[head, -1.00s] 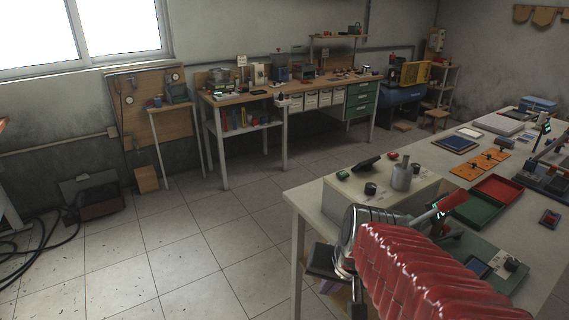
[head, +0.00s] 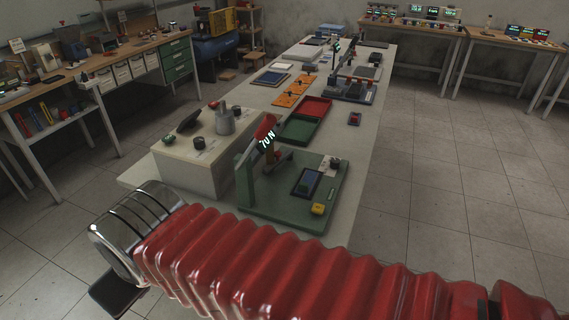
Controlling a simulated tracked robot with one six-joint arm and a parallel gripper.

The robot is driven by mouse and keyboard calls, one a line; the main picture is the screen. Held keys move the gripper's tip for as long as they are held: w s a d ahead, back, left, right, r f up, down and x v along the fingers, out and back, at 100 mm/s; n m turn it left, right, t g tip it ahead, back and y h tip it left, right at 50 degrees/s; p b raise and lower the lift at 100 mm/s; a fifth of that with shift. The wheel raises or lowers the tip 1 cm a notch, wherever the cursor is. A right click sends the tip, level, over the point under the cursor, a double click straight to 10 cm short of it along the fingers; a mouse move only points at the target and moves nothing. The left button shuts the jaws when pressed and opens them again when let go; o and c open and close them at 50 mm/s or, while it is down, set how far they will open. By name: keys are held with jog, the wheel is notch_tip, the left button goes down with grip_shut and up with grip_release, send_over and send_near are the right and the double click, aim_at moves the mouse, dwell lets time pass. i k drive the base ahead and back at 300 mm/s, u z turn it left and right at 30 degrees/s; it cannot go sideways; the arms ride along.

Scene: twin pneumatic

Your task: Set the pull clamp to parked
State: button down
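A green-based clamp device (head: 295,205) stands at the near end of the long bench. It has a red handle (head: 266,129) tilted up, a small lit readout that seems to read 70 N, a dark blue pad and a yellow block. A second device (head: 352,88) with a dark base stands farther along the bench. I cannot tell which one is the pull clamp. My red-sleeved arm crosses the bottom foreground, with a chrome-ringed end at the left. A dark part of my gripper (head: 114,296) shows below that end; its fingers cannot be made out. Nothing is seen held.
A pale box (head: 190,165) with a grey canister and knobs on top stands left of the green device. Green and red trays (head: 303,128) and orange plates (head: 293,92) lie behind it. Side benches line the walls. Tiled floor is clear on the right.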

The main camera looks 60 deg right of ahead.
aim_at(280, 158)
jog(key=u, duration=0.45)
jog(key=k, duration=0.95)
jog(key=z, duration=0.35)
jog(key=i, duration=0.5)
jog(key=z, duration=0.05)
